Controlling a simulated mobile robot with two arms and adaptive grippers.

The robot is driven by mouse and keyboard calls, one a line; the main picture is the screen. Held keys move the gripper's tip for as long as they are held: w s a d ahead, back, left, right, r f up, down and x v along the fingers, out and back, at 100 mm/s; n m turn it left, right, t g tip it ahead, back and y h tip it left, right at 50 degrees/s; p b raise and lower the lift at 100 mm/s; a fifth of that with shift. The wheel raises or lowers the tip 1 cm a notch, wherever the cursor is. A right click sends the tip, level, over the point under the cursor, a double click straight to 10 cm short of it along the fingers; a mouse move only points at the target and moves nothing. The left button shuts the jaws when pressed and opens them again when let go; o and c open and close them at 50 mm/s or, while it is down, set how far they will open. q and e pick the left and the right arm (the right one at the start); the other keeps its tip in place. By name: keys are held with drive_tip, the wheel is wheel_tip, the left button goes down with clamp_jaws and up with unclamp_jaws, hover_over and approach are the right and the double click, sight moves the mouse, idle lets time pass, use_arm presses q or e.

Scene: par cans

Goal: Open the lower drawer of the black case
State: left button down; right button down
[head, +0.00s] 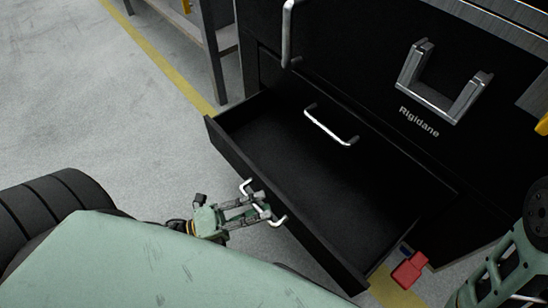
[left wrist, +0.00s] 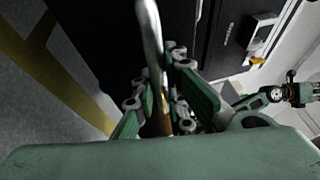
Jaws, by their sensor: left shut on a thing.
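The black case (head: 375,75) stands at the upper right in the head view. Its lower drawer (head: 232,147) is pulled well out, and its empty dark inside shows. A silver bar handle (head: 280,222) is on the drawer's front. My left gripper (head: 262,207) is shut on this handle; its fingers hide the handle's middle. In the left wrist view the handle (left wrist: 151,35) runs down between the fingers of my left gripper (left wrist: 164,85). My right gripper cannot be made out; only part of my right arm shows at the lower right.
Another silver handle (head: 331,126) is on the case front above the open drawer. A bracket-like silver handle (head: 440,100) sits higher. A red part (head: 410,270) is near the floor right of the drawer. A rack (head: 212,45) stands behind left. Grey floor (head: 100,110) is clear at left.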

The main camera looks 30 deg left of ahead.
use_arm(q)
drive_tip(key=shift+s+a, duration=0.25)
drive_tip(key=shift+s, duration=0.25)
drive_tip(key=c, duration=1.8)
unclamp_jaws()
drive_tip(key=shift+o, duration=0.2)
drive_tip(key=shift+s, duration=0.1)
drive_tip(key=v, duration=1.2)
drive_tip(key=shift+f, duration=0.1)
